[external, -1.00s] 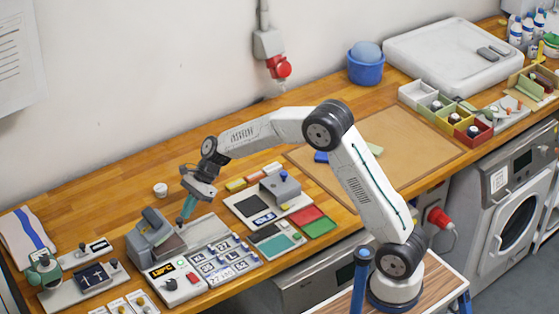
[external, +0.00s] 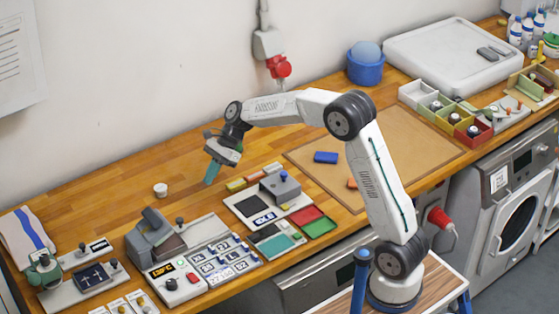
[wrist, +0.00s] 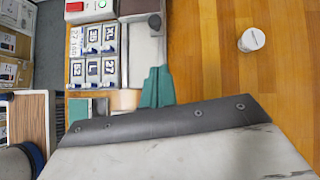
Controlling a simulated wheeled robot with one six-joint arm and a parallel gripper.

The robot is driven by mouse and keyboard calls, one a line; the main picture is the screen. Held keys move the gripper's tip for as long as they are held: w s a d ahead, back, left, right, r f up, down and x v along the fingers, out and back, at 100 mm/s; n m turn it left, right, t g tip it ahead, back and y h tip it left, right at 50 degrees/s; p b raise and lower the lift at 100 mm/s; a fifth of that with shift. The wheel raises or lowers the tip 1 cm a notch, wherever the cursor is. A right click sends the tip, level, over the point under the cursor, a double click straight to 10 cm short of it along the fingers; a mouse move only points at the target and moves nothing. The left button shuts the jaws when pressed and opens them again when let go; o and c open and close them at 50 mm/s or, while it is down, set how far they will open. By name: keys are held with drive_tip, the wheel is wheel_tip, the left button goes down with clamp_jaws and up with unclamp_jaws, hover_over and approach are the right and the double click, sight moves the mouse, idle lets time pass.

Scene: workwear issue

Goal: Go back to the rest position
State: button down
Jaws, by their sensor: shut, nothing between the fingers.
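My gripper (external: 211,174) hangs above the wooden bench, raised clear of the things on it. Its teal fingers point down and are closed with nothing between them. In the wrist view the shut fingers (wrist: 157,88) show over the bench, beside the panel of size tiles. My arm reaches left from its base at the bench's front.
Below the gripper stand a grey press machine (external: 150,238) and a panel of size tiles (external: 222,262). A stamp station (external: 280,187) is to the right. Bare bench (external: 110,190) lies at the back left.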

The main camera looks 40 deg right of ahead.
drive_tip(key=s+d+r+n+t+h, duration=0.1)
drive_tip(key=s+d+n+h, duration=0.1)
drive_tip(key=s+d+n, duration=0.3)
drive_tip(key=s+d+r+n+h, duration=0.1)
drive_tip(key=s+d+n+h, duration=0.2)
drive_tip(key=s+d, duration=1)
drive_tip(key=s+d+r+n+t+h, duration=0.1)
drive_tip(key=s+d+n, duration=0.7)
drive_tip(key=s, duration=1.2)
drive_tip(key=shift+s+d+r+t+h, duration=0.3)
drive_tip(key=shift+s+d+r+h, duration=0.15)
drive_tip(key=shift+d+h, duration=0.55)
drive_tip(key=shift+a, duration=0.15)
